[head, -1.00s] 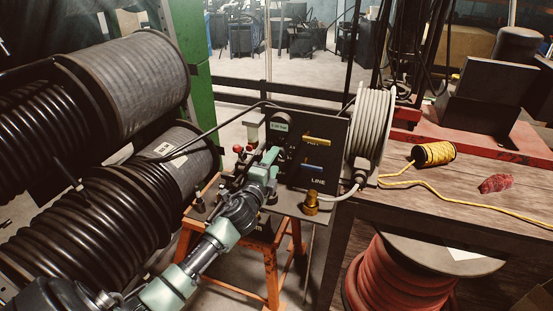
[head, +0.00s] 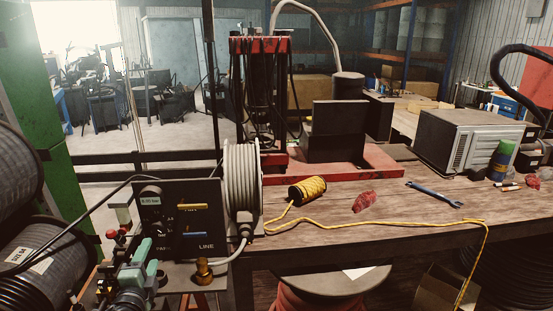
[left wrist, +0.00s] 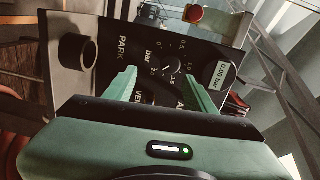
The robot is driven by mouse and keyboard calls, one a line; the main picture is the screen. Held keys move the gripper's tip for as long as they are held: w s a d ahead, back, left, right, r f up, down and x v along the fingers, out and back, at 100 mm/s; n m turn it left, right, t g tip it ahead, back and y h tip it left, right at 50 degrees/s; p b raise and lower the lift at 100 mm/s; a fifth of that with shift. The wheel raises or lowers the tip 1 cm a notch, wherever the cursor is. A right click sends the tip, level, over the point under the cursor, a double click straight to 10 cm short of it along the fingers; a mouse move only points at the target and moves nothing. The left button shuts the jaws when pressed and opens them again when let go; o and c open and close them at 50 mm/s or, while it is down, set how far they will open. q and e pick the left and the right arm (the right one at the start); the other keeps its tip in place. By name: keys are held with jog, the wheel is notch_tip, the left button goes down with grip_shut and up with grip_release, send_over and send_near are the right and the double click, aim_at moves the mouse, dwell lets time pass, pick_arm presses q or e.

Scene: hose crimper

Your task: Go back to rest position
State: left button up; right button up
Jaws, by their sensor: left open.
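My left gripper (head: 147,258) is low at the left in the head view, in front of the lower left part of the dark control panel (head: 215,222). In the left wrist view my left gripper (left wrist: 163,82) is open, its two green fingers apart with nothing held between them. Whether the fingers touch the panel cannot be told. My right gripper is not in view.
A grey hose coil (head: 242,185) hangs at the panel's right. The wooden bench (head: 390,225) carries a yellow cord spool (head: 307,190), a red rag (head: 364,201), a wrench (head: 434,193) and a grey box machine (head: 466,140). Black hose reels (head: 45,262) stand at the left.

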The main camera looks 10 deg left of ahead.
pick_arm(q)
jog(key=s+d+f+n+g+h, duration=0.1)
jog(key=s+d+f+n+g, duration=0.4)
jog(key=s, duration=0.3)
jog(key=s+d+f+n+g, duration=0.25)
jog(key=s+d+f, duration=0.25)
jog(key=s+f, duration=0.3)
jog(key=s+d+f+n+g+h, duration=0.25)
jog(key=s+d, duration=0.25)
jog(key=s, duration=0.4)
jog(key=s+d+f+n+g+h, duration=0.1)
jog(key=s+d+n+g, duration=0.15)
jog(key=s+d, duration=0.45)
jog(key=s+a+f+g, duration=0.1)
jog(key=s+f, duration=0.1)
jog(key=f, duration=1.1)
jog(key=s+a+f+g, duration=0.1)
jog(key=s+f, duration=0.1)
jog(key=f, duration=1.1)
jog(key=s+a+f+g, duration=0.1)
jog(key=s+a+f, duration=0.1)
jog(key=s+f, duration=1.3)
jog(key=shift+s+a+f, duration=0.25)
jog(key=shift+s+a, duration=0.15)
jog(key=shift+s, duration=0.5)
